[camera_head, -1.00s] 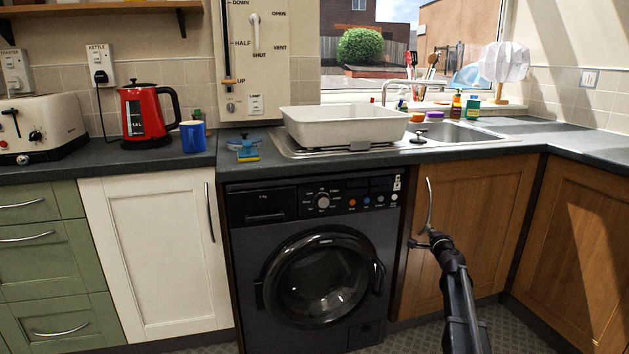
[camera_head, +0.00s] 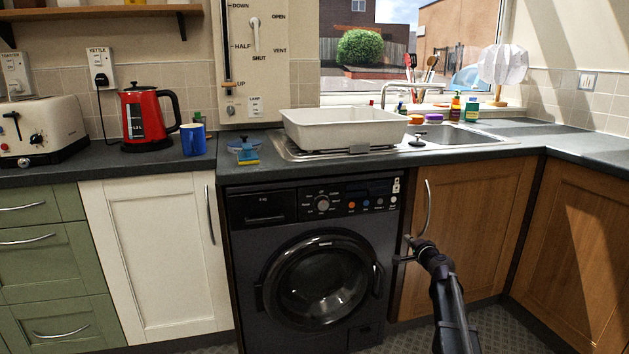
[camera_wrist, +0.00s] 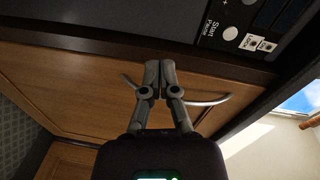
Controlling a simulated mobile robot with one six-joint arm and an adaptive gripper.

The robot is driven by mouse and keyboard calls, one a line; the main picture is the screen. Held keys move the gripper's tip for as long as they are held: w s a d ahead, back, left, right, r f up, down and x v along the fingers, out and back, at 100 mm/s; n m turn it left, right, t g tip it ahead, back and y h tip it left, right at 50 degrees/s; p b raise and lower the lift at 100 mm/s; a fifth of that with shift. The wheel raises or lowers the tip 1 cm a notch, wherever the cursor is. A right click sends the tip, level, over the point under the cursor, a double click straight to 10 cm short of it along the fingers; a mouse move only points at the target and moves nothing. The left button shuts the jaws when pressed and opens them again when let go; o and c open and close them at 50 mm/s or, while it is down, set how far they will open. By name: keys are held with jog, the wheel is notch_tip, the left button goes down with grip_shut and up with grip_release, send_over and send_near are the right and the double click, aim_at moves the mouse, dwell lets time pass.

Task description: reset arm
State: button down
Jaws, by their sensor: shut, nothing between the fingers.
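My gripper (camera_head: 404,249) is in front of the left edge of the wooden cupboard door (camera_head: 470,230), beside the washing machine (camera_head: 320,265). It is just below the door's curved metal handle (camera_head: 428,208) and looks apart from it. In the wrist view, the two fingers of my gripper (camera_wrist: 160,66) are shut together with nothing between them. The cupboard door (camera_wrist: 80,85) fills much of that view, and its handle (camera_wrist: 208,101) shows to the right of the fingers.
A dark worktop (camera_head: 590,145) runs above the cupboards, with a white basin (camera_head: 345,128) by the sink. A red kettle (camera_head: 147,117), a blue mug (camera_head: 193,140) and a toaster (camera_head: 40,130) stand at the left. The patterned floor (camera_head: 500,325) shows at the bottom.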

jog(key=s+a+f+n+g+y+p, duration=0.1)
jog(key=s+a+f+n+g, duration=0.35)
jog(key=s+a, duration=0.4)
jog(key=s+a+f+n+g+y+p, duration=0.1)
jog(key=s+a+f+n+g+p, duration=0.15)
jog(key=s+a+n+g, duration=0.4)
jog(key=s+d+f+n+g+h+p, duration=0.1)
jog(key=s+f+g+h, duration=0.15)
jog(key=s, duration=0.95)
jog(key=s+f+n+g+h, duration=0.1)
jog(key=s+f+g+h, duration=0.2)
jog(key=s, duration=0.9)
notch_tip(320, 180, up, 39)
jog(key=p, duration=3.8)
jog(key=shift+w, duration=0.25)
